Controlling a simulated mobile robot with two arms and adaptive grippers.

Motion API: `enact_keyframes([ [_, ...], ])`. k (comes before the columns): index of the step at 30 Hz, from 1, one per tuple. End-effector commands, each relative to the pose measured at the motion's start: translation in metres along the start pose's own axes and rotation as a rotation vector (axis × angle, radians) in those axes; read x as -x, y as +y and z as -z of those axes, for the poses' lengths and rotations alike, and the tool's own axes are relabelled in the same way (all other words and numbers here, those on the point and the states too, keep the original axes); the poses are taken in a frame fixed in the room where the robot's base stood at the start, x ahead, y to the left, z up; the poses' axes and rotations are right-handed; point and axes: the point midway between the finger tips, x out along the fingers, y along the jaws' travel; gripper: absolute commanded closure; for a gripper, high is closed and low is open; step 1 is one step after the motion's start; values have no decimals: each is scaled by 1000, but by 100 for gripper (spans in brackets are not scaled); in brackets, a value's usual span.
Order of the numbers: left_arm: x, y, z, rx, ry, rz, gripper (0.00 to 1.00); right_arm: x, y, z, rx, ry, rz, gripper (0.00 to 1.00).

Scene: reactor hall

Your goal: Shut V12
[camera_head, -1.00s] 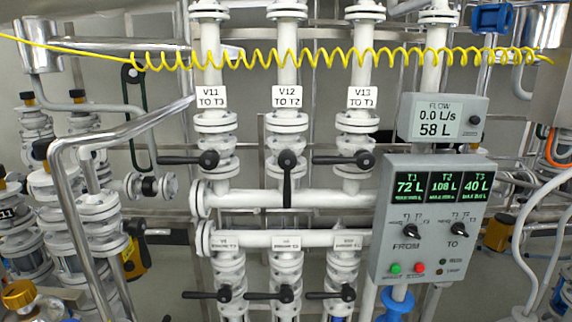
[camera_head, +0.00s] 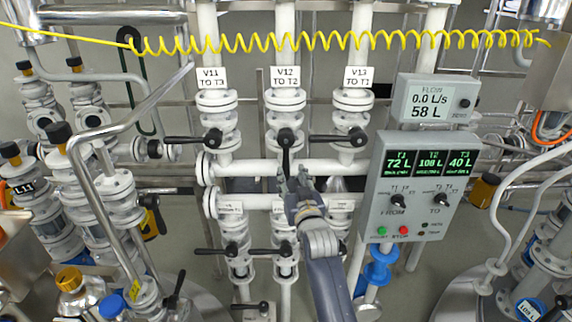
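The V12 valve has a white body under the label "V12 TO T2" (camera_head: 286,78). Its black lever (camera_head: 285,142) hangs straight down, in line with the pipe. My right gripper (camera_head: 294,174) has come up from below and is just under the lever, near its lower end. Its two fingers look spread apart; whether they touch the lever I cannot tell. The gripper hides part of the lower pipe and labels. My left gripper is not in view.
The V11 lever (camera_head: 205,139) and V13 lever (camera_head: 343,138) lie level, pointing left, on either side. A control panel (camera_head: 413,190) stands to the right, below a flow display (camera_head: 432,104) reading 0.0 L/s. A yellow coiled hose (camera_head: 330,41) crosses above.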

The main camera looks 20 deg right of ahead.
Motion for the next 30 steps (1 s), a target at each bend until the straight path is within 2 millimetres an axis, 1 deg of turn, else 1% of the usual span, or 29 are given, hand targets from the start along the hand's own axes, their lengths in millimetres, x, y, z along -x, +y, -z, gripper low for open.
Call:
enact_keyframes([
  [1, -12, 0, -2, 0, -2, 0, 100, -10, 0, -4, 1, 3, 0, 62],
  [6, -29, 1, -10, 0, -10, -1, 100, -37, 0, -5, 1, 2, 1, 62],
  [12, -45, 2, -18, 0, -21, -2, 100, -62, 0, -4, 0, 1, 0, 62],
  [15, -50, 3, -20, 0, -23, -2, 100, -70, 0, -3, 0, 0, 0, 62],
  [21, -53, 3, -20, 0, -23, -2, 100, -77, 0, -1, 1, -1, 0, 62],
  [28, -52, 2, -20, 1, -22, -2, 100, -77, 0, -1, 1, -1, 1, 62],
  [29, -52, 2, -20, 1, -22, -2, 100, -77, 0, -1, 1, -1, 1, 64],
  [30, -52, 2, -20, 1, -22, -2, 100, -77, 0, -1, 1, -1, 1, 74],
])
